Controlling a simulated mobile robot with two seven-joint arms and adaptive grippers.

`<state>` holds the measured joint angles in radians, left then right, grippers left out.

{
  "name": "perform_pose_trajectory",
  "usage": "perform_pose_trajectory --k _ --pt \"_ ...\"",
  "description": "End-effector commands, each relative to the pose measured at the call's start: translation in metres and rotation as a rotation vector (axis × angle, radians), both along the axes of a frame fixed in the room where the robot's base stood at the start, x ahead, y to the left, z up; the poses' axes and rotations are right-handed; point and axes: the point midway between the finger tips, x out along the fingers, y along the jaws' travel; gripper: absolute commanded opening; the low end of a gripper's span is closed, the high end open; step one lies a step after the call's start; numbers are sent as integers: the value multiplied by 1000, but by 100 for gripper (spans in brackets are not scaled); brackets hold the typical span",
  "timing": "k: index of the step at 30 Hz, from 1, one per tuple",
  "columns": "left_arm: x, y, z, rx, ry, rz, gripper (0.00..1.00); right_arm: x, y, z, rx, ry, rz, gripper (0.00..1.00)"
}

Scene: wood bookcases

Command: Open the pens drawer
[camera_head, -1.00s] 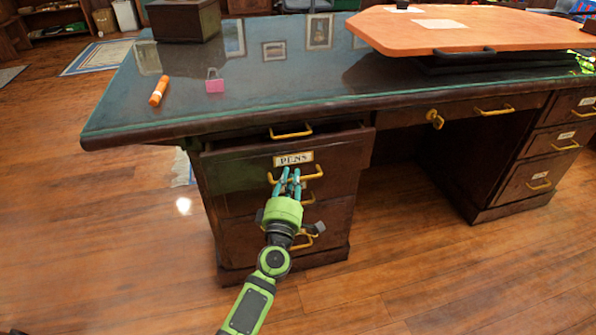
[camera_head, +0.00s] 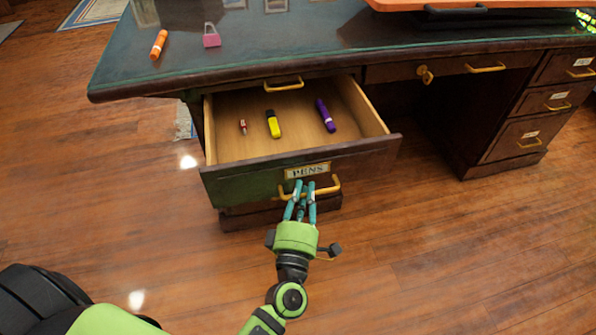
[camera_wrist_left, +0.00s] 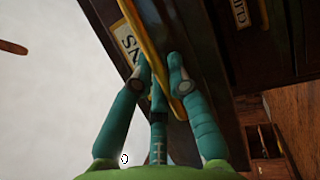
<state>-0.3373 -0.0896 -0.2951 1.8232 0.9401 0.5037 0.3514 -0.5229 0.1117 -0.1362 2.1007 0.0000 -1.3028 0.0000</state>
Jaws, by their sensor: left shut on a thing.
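The pens drawer (camera_head: 240,186), with a "PENS" label (camera_head: 307,170) on its dark front, is pulled well out of the desk. Inside lie a small red item (camera_head: 242,127), a yellow marker (camera_head: 273,124) and a purple marker (camera_head: 326,115). My left gripper (camera_head: 304,190) is shut on the drawer's yellow handle (camera_head: 326,188). In the left wrist view the teal fingers (camera_wrist_left: 160,75) sit on both sides of the handle (camera_wrist_left: 140,35). My right gripper is not in view.
The desk top (camera_head: 300,45) overhangs the back of the drawer. On it are an orange marker (camera_head: 158,44) and a pink padlock (camera_head: 211,36). A key (camera_head: 425,74) sits in the middle drawer. The wooden floor (camera_head: 450,260) in front is clear.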

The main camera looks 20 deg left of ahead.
Motion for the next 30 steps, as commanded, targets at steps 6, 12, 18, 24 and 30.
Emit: perform_pose_trajectory --k 6,12,18,24,30 --pt "-17 -12 0 2 1 -1 0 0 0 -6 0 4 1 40" --pt "-21 -14 0 2 0 0 0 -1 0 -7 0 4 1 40" --pt "-21 -14 0 2 -1 1 0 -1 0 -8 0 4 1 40" --pt "-21 -14 0 2 0 1 42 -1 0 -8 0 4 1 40" --pt "-21 -14 0 1 0 1 42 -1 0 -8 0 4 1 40"
